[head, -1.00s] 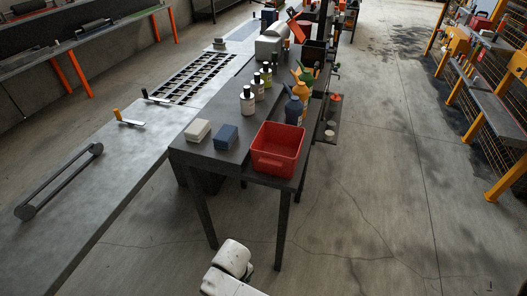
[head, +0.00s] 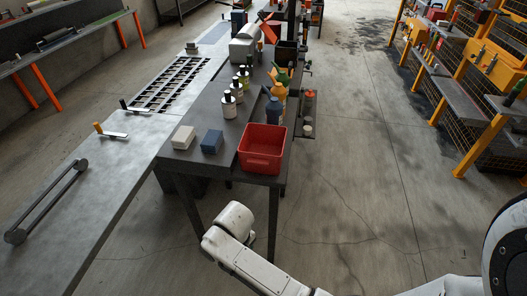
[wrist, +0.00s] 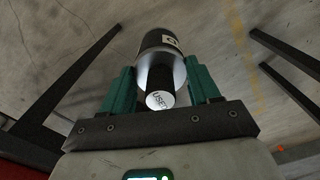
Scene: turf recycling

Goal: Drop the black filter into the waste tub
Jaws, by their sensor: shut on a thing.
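The black filter (wrist: 160,78) is in my gripper (wrist: 162,84) in the wrist view. It is a dark cylinder with a pale band, a light mark and a round pale end with lettering. The green fingers are shut on it from both sides. The red tub (head: 262,149), likely the waste tub, stands open on the near right corner of the dark table in the head view. It looks empty. A red patch at the lower left of the wrist view may be its edge. My gripper is outside the head view; my white arm shows low, in front of the table.
A white block (head: 183,138) and a blue block (head: 212,142) lie left of the tub on the dark table (head: 212,170). Several bottles stand behind it. A grey bench (head: 60,215) runs along the left. Floor right of the table is clear.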

